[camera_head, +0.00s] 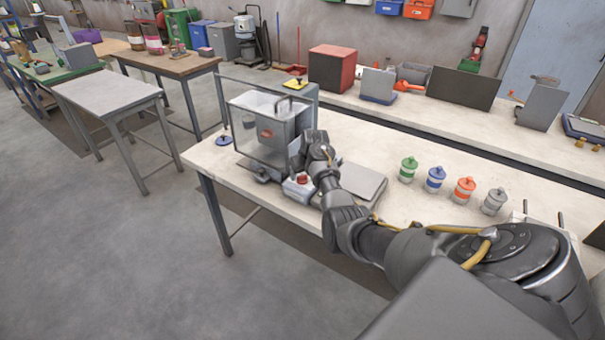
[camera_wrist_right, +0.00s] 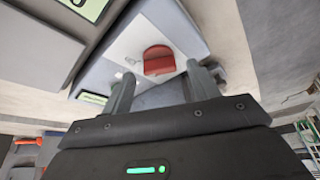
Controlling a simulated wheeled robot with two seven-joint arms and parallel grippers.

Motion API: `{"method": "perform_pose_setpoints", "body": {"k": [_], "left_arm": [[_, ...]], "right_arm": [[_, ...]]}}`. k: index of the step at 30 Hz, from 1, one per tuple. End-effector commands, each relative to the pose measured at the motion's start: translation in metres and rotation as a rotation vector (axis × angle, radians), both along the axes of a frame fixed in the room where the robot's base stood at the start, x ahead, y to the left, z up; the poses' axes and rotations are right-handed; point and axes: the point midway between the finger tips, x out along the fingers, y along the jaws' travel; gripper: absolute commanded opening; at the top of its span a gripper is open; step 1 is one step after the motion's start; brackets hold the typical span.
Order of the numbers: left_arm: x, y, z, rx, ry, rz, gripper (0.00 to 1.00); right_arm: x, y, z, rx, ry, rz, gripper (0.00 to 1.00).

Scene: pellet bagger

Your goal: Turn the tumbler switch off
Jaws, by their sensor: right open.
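A small grey-white control box (camera_head: 297,190) stands at the front of the bagger, with a red knob (camera_head: 302,179) on it. In the right wrist view the box's pale top panel (camera_wrist_right: 128,42) carries the red knob (camera_wrist_right: 159,60) and a small metallic piece (camera_wrist_right: 130,62) beside it. I cannot tell for sure which of these is the tumbler switch, or its position. My right gripper (camera_wrist_right: 165,84) is open and empty, its fingers apart on either side of the red knob's near edge. In the head view its fingers are small and dark. My left gripper is out of view.
The bagger (camera_head: 270,132), with a clear guard panel, stands just behind the box. A flat grey plate (camera_head: 362,182) lies to the right. Several lidded jars, including a green one (camera_head: 407,170), stand farther right. The worktable's front left corner (camera_head: 205,160) is mostly bare.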

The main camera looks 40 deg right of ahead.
Motion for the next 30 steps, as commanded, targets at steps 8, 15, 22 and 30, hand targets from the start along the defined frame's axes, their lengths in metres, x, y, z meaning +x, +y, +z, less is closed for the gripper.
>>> {"method": "perform_pose_setpoints", "body": {"k": [8, 15, 22, 30], "left_arm": [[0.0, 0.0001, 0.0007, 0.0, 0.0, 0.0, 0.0], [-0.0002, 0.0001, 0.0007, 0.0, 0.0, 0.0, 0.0], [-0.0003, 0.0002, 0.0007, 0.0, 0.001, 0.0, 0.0], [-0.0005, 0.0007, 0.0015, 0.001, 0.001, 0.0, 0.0]], "right_arm": [[0.0032, -0.001, -0.0102, -0.001, 0.0, 0.0, 0.6], [0.0033, -0.0009, -0.01, 0.0, 0.0, 0.0, 0.52], [0.0033, -0.0008, -0.0098, 0.0, 0.0, 0.0, 0.22], [0.0033, -0.0001, -0.0097, 0.001, 0.001, 0.016, 0.15]]}}
